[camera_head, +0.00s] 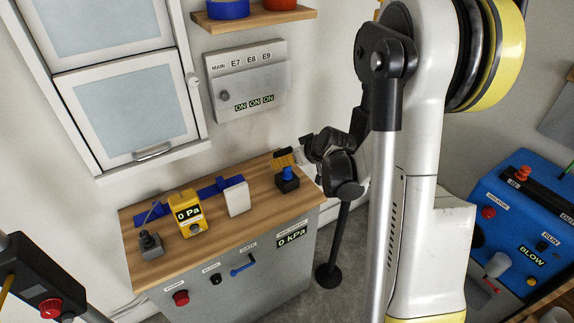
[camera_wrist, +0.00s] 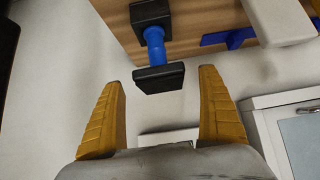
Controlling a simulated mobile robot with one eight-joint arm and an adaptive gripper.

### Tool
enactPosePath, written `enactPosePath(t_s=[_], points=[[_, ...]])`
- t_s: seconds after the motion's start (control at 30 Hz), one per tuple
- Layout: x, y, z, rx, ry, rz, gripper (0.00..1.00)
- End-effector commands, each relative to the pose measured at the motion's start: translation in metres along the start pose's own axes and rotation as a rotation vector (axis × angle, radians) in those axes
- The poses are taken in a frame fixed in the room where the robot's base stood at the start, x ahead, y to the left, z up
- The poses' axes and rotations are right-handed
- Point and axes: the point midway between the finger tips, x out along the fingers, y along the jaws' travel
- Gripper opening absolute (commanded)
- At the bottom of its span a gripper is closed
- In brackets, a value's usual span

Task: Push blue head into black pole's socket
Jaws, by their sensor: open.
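A blue piece (camera_head: 288,174) stands on a small black block (camera_head: 287,185) at the right end of the wooden bench top. In the wrist view the blue piece (camera_wrist: 154,37) shows as a short stem between a black block (camera_wrist: 150,12) and a nearer black square cap (camera_wrist: 159,78). My gripper (camera_wrist: 161,78) is open, with one yellow finger to each side of the cap in the picture and gaps on both sides. In the head view my gripper (camera_head: 285,158) is just above the blue piece. A thin black pole (camera_head: 341,225) with a round foot stands right of the bench; its upper end is hidden.
A wall cabinet (camera_head: 124,95) hangs at the left. A blue machine (camera_head: 520,225) stands at the right.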

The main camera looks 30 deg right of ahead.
Motion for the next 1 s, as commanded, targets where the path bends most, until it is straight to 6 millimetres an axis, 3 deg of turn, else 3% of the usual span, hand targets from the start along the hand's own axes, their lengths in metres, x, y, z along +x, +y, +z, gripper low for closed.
enactPosePath(t_s=[0.03, 0.17, 0.4, 0.47, 0.6, 1.0], points=[[0.012, -0.001, 0.002, -0.001, 0.000, -0.001, 0.88], [0.030, -0.001, 0.001, -0.001, 0.000, -0.001, 0.88], [0.032, -0.001, -0.001, 0.000, 0.000, 0.000, 0.88], [0.032, -0.001, -0.002, 0.000, 0.000, 0.000, 0.73], [0.032, -0.001, -0.001, 0.000, 0.000, 0.000, 0.31], [0.028, -0.001, -0.006, 0.000, 0.000, 0.000, 0.29]])
